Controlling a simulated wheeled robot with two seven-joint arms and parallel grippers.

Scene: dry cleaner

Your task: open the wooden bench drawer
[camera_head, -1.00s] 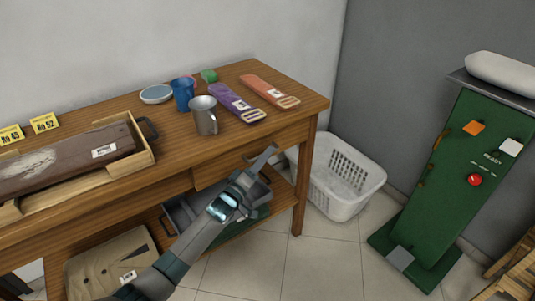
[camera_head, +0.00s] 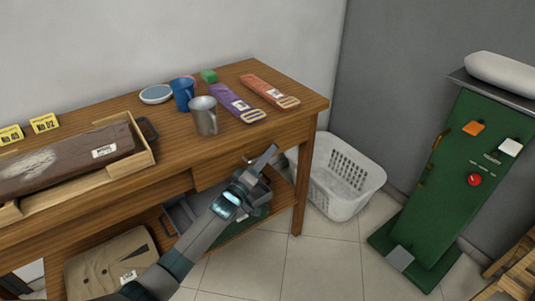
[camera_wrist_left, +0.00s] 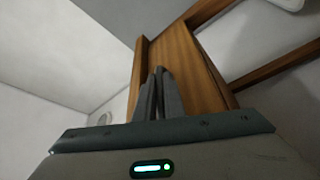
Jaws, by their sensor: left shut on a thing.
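The wooden bench (camera_head: 75,215) stands along the wall, and its drawer front (camera_head: 215,172) is at the right end under the top. The drawer looks flush or nearly so. A small metal handle (camera_head: 248,158) shows on the drawer front, partly hidden by my left gripper (camera_head: 264,160). The gripper is at the handle with its fingers together, shut on it. In the left wrist view the fingers (camera_wrist_left: 161,92) point at the wooden front (camera_wrist_left: 185,75), and the handle is hidden between or behind them. My right gripper is not in view.
On the bench top are a metal mug (camera_head: 204,116), a blue cup (camera_head: 183,95), purple (camera_head: 235,103) and orange (camera_head: 268,92) strips, and a wooden tray (camera_head: 147,155). A white basket (camera_head: 342,178) stands right of the bench. Floor in front (camera_head: 280,265) is clear.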

